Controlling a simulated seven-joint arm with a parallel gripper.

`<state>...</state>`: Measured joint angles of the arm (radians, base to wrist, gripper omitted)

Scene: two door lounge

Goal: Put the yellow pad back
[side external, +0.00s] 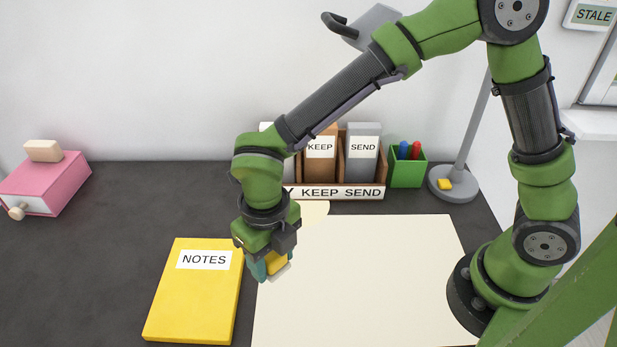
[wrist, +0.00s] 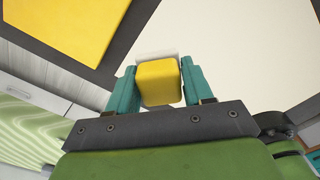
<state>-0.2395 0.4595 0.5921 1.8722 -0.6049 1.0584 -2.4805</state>
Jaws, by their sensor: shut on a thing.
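My gripper (side external: 269,268) is over the left edge of the cream desk mat, pointing down. Its teal fingers are shut on a small yellow block (side external: 279,262) with a white side. In the wrist view the same block (wrist: 160,82) sits between the two fingers, its white side at the far end. The gap between block and mat is hard to judge. A large yellow pad labelled NOTES (side external: 196,297) lies flat on the dark desk, left of my gripper. It also shows in the wrist view (wrist: 68,28) at the top left.
The cream mat (side external: 375,285) is bare. Behind it stand a wooden sorter (side external: 340,193) labelled KEEP and SEND, a green pen cup (side external: 408,170) and a grey lamp base (side external: 465,187) with a small yellow piece (side external: 444,184) on it. A pink box (side external: 48,187) is far left.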

